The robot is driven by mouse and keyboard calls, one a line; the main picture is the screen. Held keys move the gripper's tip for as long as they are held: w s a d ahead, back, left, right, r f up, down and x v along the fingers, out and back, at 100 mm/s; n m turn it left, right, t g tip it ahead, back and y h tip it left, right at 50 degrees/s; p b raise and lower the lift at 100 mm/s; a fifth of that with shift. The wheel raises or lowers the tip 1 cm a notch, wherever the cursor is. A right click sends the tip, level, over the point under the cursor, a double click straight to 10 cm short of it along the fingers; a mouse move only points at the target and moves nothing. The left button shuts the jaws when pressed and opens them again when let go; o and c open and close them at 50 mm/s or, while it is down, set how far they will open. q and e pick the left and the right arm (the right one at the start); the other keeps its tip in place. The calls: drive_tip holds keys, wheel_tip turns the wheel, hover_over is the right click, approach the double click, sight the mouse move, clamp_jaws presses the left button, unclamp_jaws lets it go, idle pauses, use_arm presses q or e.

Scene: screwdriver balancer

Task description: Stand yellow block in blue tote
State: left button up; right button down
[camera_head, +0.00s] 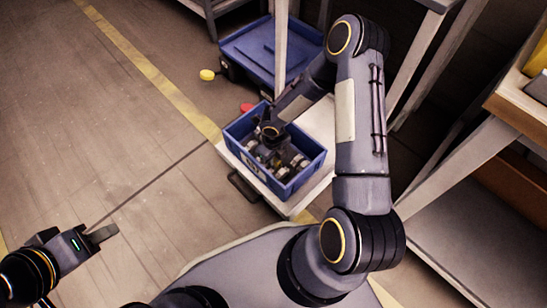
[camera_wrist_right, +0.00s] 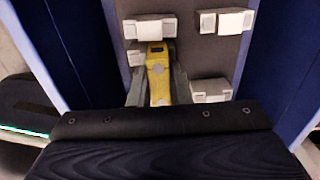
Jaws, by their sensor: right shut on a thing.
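The blue tote (camera_head: 308,178) stands on a white platform and also shows in the right wrist view (camera_wrist_right: 81,50). My right gripper (camera_head: 270,138) reaches down into it. In the right wrist view its two fingers (camera_wrist_right: 158,92) are shut on the yellow block (camera_wrist_right: 157,72), one on each side. The block is inside the tote's walls, among white-and-grey pieces; I cannot tell whether its lower end touches the floor. In the head view the block is hidden by the gripper. My left gripper (camera_head: 102,236) is empty over the floor at the left; its finger gap is unclear.
Several white-and-grey pieces (camera_wrist_right: 226,21) sit in the tote around the block. The white platform (camera_head: 319,118) has bare room behind the tote. The left floor is clear.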

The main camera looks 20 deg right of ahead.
drive_tip(key=c, duration=1.3)
unclamp_jaws()
drive_tip(key=shift+c, duration=0.2)
drive_tip(key=s+d+r+m+t+p, duration=0.1)
drive_tip(key=s+d+r+m+p, duration=0.1)
drive_tip(key=r+m, duration=0.7)
drive_tip(key=s+d+r+m+p, duration=0.1)
drive_tip(key=s+r+m+p, duration=0.2)
drive_tip(key=r, duration=0.9)
drive_tip(key=s+d+r+m+t+p, duration=0.1)
drive_tip(key=s+d+r+m, duration=0.1)
drive_tip(key=r+m, duration=0.75)
drive_tip(key=s+a+r+m+t+y, duration=0.3)
drive_tip(key=s+r+m, duration=0.7)
drive_tip(key=m, duration=1)
drive_tip(key=s+a, duration=0.2)
drive_tip(key=shift+s+a+r+t+y, duration=0.2)
drive_tip(key=shift+s+a+t+y, duration=0.1)
drive_tip(key=shift+s+a+y, duration=0.1)
